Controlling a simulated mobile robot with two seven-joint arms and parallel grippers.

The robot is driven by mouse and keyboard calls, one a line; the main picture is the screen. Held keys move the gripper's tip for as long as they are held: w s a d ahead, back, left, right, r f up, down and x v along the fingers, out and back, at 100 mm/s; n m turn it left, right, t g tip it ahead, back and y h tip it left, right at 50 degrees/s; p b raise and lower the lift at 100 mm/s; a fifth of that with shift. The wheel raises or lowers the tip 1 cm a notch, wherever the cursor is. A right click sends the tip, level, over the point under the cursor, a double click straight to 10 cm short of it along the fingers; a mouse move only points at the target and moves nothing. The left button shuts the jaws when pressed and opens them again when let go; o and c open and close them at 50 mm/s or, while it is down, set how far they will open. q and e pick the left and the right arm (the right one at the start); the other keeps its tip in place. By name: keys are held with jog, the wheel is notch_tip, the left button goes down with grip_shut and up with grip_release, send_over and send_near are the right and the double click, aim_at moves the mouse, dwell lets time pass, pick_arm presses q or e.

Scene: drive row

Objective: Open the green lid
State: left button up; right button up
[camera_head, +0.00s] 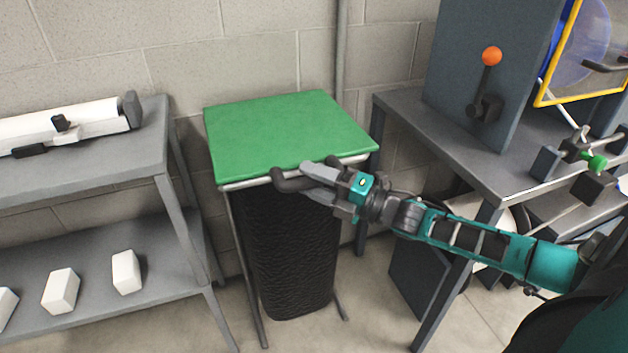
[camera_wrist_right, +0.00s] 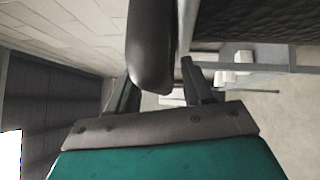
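The green lid (camera_head: 290,130) lies flat and closed on a metal stand, over a black bag (camera_head: 290,250). A dark, thick handle (camera_head: 290,184) sticks out from its front edge; it also shows large in the right wrist view (camera_wrist_right: 151,45). My right gripper (camera_head: 312,182) is at this handle, reaching in from the right. In the right wrist view its two fingers (camera_wrist_right: 160,82) stand well apart, with the handle between them. A gap shows toward the right finger; contact with the left finger is unclear. My left gripper is out of view.
A grey shelf (camera_head: 85,185) with white blocks on its lower board stands left. A grey bench (camera_head: 420,125) at the right carries a panel with an orange-knobbed lever (camera_head: 490,75) and a yellow-framed guard (camera_head: 585,97). My right arm passes in front of this bench. A wall is close behind the lid.

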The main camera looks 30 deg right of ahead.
grip_shut()
dwell(0.3)
jog(key=shift+r, duration=0.15)
